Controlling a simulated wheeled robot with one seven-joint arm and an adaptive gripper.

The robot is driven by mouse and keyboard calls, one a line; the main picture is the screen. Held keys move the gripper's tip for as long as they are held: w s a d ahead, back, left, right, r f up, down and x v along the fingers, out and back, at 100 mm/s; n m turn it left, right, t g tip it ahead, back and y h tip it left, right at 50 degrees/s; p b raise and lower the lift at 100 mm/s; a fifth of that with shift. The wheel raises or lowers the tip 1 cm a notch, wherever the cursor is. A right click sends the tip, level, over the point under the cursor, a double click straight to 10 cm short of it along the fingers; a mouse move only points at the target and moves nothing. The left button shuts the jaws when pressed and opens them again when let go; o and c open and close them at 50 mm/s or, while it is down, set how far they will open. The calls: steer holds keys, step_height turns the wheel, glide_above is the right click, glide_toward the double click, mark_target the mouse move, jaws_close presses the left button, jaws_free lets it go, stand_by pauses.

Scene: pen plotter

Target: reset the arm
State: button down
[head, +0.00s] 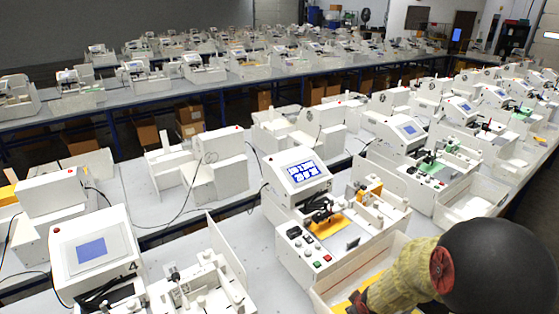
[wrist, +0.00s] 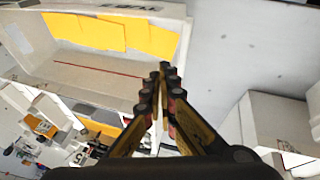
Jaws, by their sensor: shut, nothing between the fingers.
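My gripper (wrist: 163,80) is shut in the wrist view, its dark fingers meeting at the tips with nothing between them. It hangs over the grey-white table, beside the long edge of a white open bin (wrist: 85,70) with orange-yellow sheets (wrist: 125,37) in it. In the head view my arm comes in at the lower right, over the bin (head: 322,301), and hides part of it. A white pen plotter (head: 290,210) with a lit blue screen (head: 305,172) and an orange pad (head: 327,224) stands left of my arm.
Another white machine (head: 88,245) with a screen stands at the lower left. Rows of similar machines fill the tables behind. In the wrist view a white box (wrist: 275,122) stands right of my gripper, and bare table (wrist: 240,45) lies at the upper right.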

steer(key=s+a+r+m+b, duration=0.2)
steer(key=s+r+m+b, duration=0.2)
steer(key=s+r+b, duration=0.4)
steer(key=s+a+r+m+b, duration=0.2)
steer(key=s+r+b, duration=0.5)
steer(key=s, duration=0.7)
step_height(320, 180, up, 2)
steer(key=shift+s+a+r+m+t+b, duration=0.1)
steer(key=shift+s+a+m+t+b, duration=0.25)
steer(key=shift+m, duration=0.55)
